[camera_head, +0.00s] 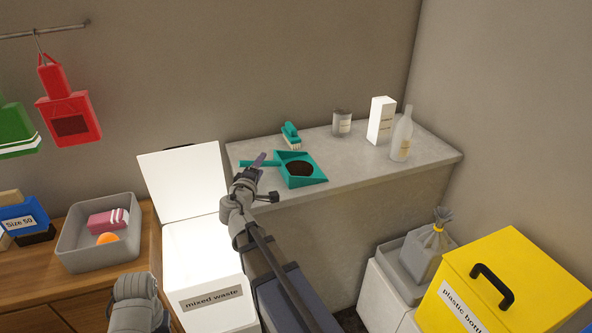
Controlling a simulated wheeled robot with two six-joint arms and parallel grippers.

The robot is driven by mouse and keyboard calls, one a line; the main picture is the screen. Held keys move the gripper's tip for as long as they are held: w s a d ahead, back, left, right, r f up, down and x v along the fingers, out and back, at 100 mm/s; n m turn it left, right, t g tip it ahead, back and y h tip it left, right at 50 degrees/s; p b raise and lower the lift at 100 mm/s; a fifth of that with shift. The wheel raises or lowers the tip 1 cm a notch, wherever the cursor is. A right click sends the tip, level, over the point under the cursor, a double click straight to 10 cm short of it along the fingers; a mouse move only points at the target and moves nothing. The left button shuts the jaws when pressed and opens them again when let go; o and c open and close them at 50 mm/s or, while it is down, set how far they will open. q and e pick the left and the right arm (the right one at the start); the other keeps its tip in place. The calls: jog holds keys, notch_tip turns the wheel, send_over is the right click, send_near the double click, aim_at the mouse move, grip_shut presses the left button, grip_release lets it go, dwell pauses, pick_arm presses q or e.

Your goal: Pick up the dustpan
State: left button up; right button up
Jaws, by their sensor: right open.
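The teal dustpan (312,178) lies on the grey counter, with a dark heap of dirt (300,168) in its pan. Its handle points left, toward the white bin. My right gripper (264,179) is open and empty, at the counter's front-left edge by the handle. One finger is close to the handle in the picture; I cannot tell whether they touch. Part of my left arm shows at the bottom left, but its gripper fingers are not in view.
A teal brush (291,135), a jar (342,122), a white box (381,120) and a bottle (402,136) stand behind and right on the counter (420,165). The open mixed waste bin (200,275) is left. A yellow bin (510,280) and a bag (428,250) are lower right.

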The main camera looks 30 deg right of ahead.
jog(key=x, duration=0.3)
jog(key=shift+d+f, duration=0.1)
jog(key=shift+d, duration=0.15)
grip_shut()
dwell(0.5)
